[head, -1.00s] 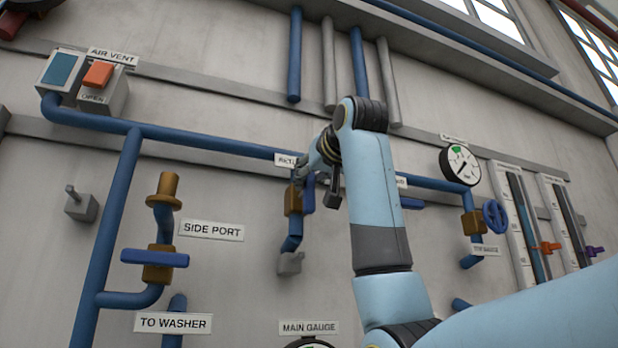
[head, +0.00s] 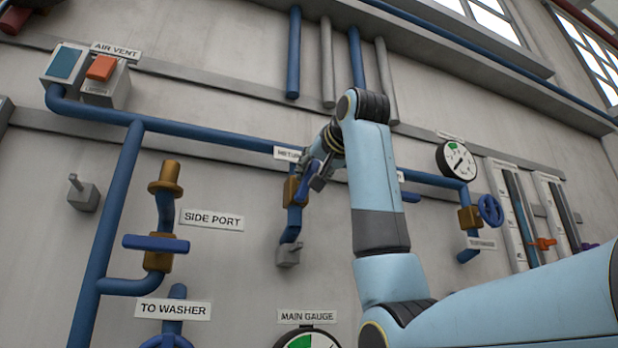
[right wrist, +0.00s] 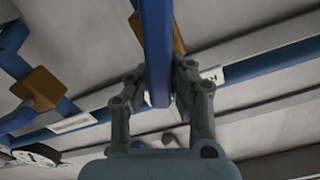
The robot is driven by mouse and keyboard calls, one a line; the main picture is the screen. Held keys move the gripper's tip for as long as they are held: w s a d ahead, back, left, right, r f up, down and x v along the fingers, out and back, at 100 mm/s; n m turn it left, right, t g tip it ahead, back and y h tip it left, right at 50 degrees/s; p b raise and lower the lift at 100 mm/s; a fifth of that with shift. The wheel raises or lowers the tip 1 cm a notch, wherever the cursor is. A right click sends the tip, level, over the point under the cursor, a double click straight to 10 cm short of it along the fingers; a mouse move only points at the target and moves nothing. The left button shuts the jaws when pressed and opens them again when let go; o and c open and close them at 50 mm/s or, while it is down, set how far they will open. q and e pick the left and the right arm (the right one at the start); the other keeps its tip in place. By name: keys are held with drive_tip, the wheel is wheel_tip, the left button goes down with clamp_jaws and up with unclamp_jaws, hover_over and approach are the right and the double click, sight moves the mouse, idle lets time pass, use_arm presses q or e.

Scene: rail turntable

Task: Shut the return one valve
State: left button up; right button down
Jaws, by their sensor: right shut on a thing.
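The return one valve has a brass body (head: 290,192) on a blue pipe in the middle of the head view, under a label reading "RETU", whose rest my right arm hides. Its blue lever handle (head: 306,182) slants up to the right in front of the body. My right gripper (head: 319,178) is shut on this handle. In the right wrist view, the blue handle (right wrist: 157,40) runs between the two fingers (right wrist: 155,92), with brass (right wrist: 178,35) behind it. My left gripper is not in view.
The side port valve (head: 157,258) with a blue handle is at left. A blue handwheel (head: 490,210) and a round gauge (head: 457,160) are at right. The main gauge (head: 305,340) is below. Another blue handle (head: 411,197) shows just right of my arm.

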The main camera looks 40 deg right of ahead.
drive_tip(key=m+b, duration=0.2)
drive_tip(key=m, duration=0.1)
drive_tip(key=shift+s+d+f+m+b, duration=0.1)
drive_tip(key=shift+d+f+m+b, duration=0.25)
drive_tip(key=shift+f+m+b, duration=0.05)
drive_tip(key=shift+d+f+m+b, duration=0.15)
drive_tip(key=shift+f+m+b, duration=0.15)
drive_tip(key=shift+m+b, duration=1.15)
drive_tip(key=shift+d+f+m+b, duration=0.1)
drive_tip(key=shift+f+m+b, duration=0.2)
drive_tip(key=shift+m+b, duration=1.15)
drive_tip(key=shift+d+f+m+b, duration=0.25)
drive_tip(key=shift+m+b, duration=0.6)
drive_tip(key=shift+m, duration=1.15)
drive_tip(key=shift+a, duration=0.1)
drive_tip(key=c, duration=1.2)
unclamp_jaws()
drive_tip(key=shift+s, duration=0.1)
drive_tip(key=shift+o, duration=0.2)
